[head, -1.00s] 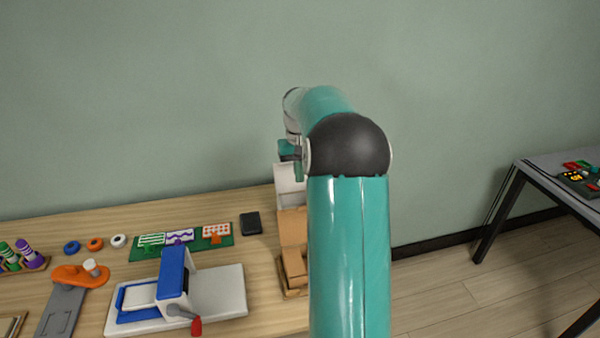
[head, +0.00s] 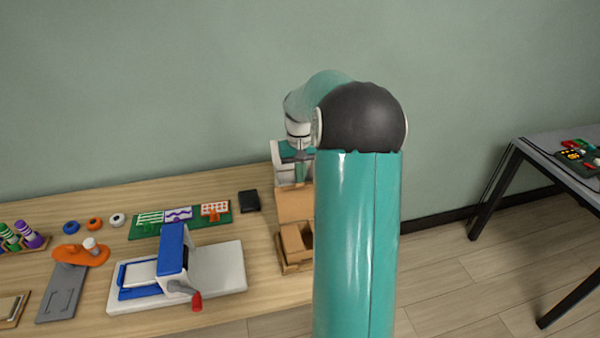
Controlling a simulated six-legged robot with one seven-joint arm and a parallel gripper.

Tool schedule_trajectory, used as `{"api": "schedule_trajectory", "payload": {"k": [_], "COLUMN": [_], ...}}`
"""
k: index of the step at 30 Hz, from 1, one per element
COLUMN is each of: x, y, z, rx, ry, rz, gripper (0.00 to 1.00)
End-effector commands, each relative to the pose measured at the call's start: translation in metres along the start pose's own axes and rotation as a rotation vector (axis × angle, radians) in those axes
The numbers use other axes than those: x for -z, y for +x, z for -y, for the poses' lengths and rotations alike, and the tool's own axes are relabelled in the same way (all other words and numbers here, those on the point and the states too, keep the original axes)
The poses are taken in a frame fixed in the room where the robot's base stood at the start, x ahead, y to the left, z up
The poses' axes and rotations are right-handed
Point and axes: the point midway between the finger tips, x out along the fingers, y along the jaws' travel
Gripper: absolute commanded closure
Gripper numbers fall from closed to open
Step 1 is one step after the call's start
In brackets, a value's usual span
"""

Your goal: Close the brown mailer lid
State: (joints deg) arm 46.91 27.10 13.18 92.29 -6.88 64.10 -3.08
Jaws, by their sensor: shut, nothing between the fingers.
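The brown mailer (head: 298,240) sits at the right end of the wooden table, partly hidden by my arm. Its lid (head: 294,205) stands open, rising from the far side of the box. Inside the box a brown form shows, but I cannot tell what it is. My gripper (head: 299,172) points down just above and beyond the lid's top edge. It is small and partly covered by my arm, and its fingers look shut and empty. I cannot tell whether it touches the lid.
A white and teal object (head: 284,170) stands behind the lid. A black box (head: 249,201) lies left of it. A blue and white device with a red-handled crank (head: 172,265) is left of the mailer. A green board (head: 190,221) with small patterned cards lies behind the device.

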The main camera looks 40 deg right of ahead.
Motion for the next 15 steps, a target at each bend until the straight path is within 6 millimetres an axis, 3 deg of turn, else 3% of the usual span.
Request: {"api": "schedule_trajectory", "payload": {"k": [15], "x": [-0.0091], "y": [-0.0026], "z": [0.0001], "rx": [-0.001], "ry": [-0.001], "rz": [-0.061], "gripper": [1.0]}}
